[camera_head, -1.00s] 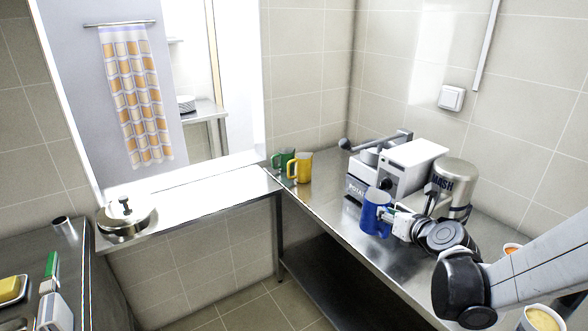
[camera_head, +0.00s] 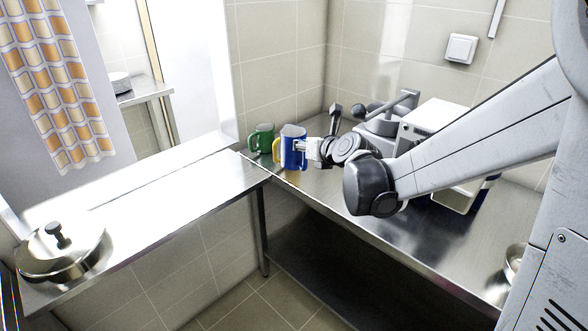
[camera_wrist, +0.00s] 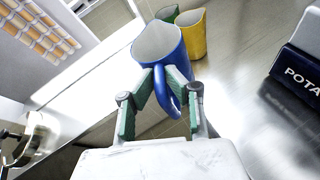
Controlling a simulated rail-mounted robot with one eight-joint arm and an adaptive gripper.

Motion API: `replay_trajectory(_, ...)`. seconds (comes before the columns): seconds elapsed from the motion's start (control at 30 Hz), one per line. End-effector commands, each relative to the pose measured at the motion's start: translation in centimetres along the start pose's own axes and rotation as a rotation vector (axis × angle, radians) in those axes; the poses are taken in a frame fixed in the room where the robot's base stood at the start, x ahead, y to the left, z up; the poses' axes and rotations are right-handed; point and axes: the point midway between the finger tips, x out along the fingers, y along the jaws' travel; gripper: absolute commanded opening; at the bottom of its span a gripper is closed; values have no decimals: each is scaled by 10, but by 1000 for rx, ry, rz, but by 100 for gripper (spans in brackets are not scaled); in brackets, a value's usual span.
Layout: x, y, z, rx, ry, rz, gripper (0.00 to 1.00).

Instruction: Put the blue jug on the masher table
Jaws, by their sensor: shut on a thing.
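The blue jug (camera_head: 293,150) is upright in my gripper (camera_head: 310,149), at the left end of the steel table with the masher machine (camera_head: 440,120). In the wrist view the blue jug (camera_wrist: 165,45) is seen from above, open and empty-looking. My gripper's green-padded fingers (camera_wrist: 165,92) are closed on its handle. The masher table (camera_head: 340,195) shows bare steel in front. The jug's base looks at or close above the table corner; I cannot tell whether it touches.
A green jug (camera_head: 262,137) and a yellow jug (camera_head: 277,152) stand beside and behind the blue one. A second steel counter (camera_head: 165,195) runs left, with a lidded pan (camera_head: 60,250). The wall rises behind. Clear steel lies in front of the machine.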

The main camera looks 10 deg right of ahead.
Motion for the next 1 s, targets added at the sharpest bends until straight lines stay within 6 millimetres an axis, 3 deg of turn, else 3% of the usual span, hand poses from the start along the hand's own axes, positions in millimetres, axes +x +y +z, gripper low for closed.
replay_trajectory(0.2, 18, 16, -2, -4, -2, 8, 0)
replay_trajectory(0.37, 25, 14, 0, -3, -3, 8, 0)
replay_trajectory(1.0, 101, -79, -16, -3, -4, 8, 0)
